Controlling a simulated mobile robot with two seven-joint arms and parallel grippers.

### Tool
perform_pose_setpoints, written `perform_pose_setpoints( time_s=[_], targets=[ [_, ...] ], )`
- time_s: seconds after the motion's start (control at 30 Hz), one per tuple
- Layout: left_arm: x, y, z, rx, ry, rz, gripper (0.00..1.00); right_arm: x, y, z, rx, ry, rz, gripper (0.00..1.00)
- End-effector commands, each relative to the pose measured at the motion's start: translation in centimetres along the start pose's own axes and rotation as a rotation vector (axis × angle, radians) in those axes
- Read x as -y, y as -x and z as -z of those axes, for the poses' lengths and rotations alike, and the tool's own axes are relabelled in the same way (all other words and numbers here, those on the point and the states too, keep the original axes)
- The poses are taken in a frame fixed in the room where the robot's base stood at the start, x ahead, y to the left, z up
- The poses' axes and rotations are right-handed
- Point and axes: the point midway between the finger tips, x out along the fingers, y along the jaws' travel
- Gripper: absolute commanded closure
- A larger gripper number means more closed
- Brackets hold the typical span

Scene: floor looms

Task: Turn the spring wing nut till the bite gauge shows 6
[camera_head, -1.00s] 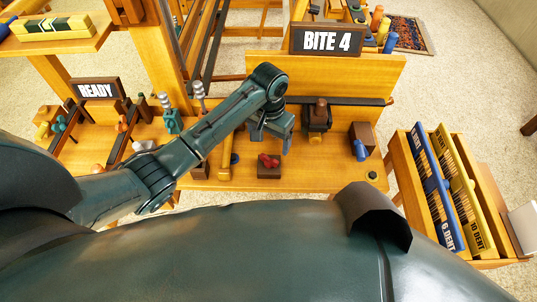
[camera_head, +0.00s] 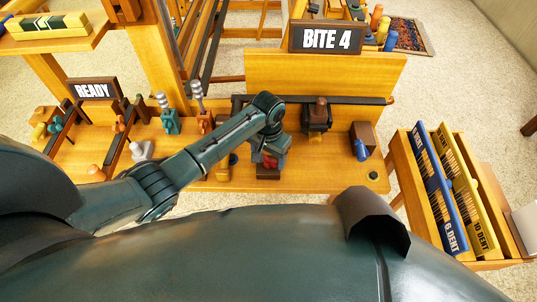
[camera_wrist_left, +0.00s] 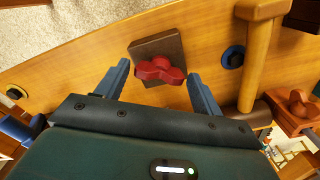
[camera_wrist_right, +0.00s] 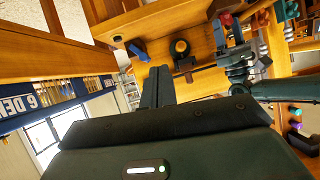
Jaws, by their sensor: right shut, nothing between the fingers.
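The red wing nut (camera_wrist_left: 160,71) sits on a dark brown block (camera_wrist_left: 163,47) on the wooden bench. It also shows in the head view (camera_head: 268,160), partly covered by my left gripper (camera_head: 270,152). In the left wrist view my left gripper (camera_wrist_left: 158,72) is open, one finger on each side of the nut with gaps between; I cannot tell whether the tips reach down to its level. The bite gauge sign (camera_head: 327,38) reads BITE 4. In the right wrist view my right gripper (camera_wrist_right: 158,82) is shut and empty, away from the nut.
A wooden post with a mallet-like head (camera_wrist_left: 253,55) rises beside the nut. A blue-knobbed block (camera_head: 361,140) sits right on the bench. A rack with blue 6 DENT (camera_head: 440,195) and yellow 10 DENT reeds stands further right.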

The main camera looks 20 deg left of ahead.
Motion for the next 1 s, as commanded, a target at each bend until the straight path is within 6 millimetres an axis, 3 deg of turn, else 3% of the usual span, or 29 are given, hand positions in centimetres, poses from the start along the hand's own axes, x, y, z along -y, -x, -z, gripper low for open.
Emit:
perform_pose_setpoints(
  time_s=[0.37, 0.67, 1.0],
  targets=[
    [0.0, 0.0, 0.0, 0.0, 0.0, 0.0, 0.64, -0.1, 0.0, -0.5, 0.01, 0.008, 0.002, 1.0],
    [0.0, 0.2, 0.0, 0.001, -0.035, 0.0, 0.65, 0.0, 0.2, -0.1, 0.013, 0.013, 0.001, 1.0],
    [0.1, 0.4, 0.0, 0.002, -0.254, 0.001, 0.65, 0.1, 1.2, 1.2, 0.025, 0.046, -0.008, 1.0]
  ],
)
